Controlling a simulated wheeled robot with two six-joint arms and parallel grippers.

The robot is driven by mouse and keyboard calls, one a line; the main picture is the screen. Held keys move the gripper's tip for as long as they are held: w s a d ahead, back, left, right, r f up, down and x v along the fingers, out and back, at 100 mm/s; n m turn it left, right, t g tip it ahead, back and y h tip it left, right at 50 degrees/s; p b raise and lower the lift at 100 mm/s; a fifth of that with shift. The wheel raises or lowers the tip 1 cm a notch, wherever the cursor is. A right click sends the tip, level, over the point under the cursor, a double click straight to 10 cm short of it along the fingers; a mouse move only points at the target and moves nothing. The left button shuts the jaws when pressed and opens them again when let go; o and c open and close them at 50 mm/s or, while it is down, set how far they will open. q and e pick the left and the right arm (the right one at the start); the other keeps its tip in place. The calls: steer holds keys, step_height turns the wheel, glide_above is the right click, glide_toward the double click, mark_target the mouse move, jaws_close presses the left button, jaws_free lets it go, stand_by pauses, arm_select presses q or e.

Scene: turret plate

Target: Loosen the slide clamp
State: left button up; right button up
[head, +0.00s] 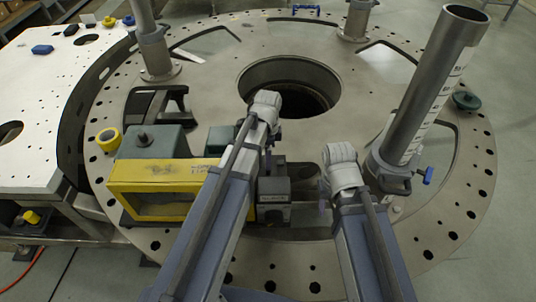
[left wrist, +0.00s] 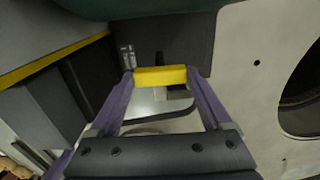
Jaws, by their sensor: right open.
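A machine with a yellow frame (head: 150,203) and a dark grey block (head: 272,187) lies on the round plate. I cannot tell for sure which part is the slide clamp. In the left wrist view, a yellow bar (left wrist: 160,76) sits between the purple fingertips of my left gripper (left wrist: 160,78), in front of a dark block (left wrist: 180,40). The bar fills the gap and appears to touch both fingers. In the head view, my left arm hides that gripper. My right gripper (head: 323,200) is open and empty, right of the dark block, partly hidden by its wrist.
The round metal plate (head: 455,205) has a large central hole (head: 290,85). A tall grey tube (head: 430,90) with a blue handle (head: 427,176) at its base stands right of my right arm. A yellow roll (head: 108,139) and posts stand around. A white table (head: 45,110) adjoins at left.

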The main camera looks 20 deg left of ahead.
arm_select(q)
steer(key=c, duration=0.7)
steer(key=n, duration=0.9)
steer(key=shift+n, duration=0.3)
steer(key=n, duration=0.4)
steer(key=shift+n, duration=2.1)
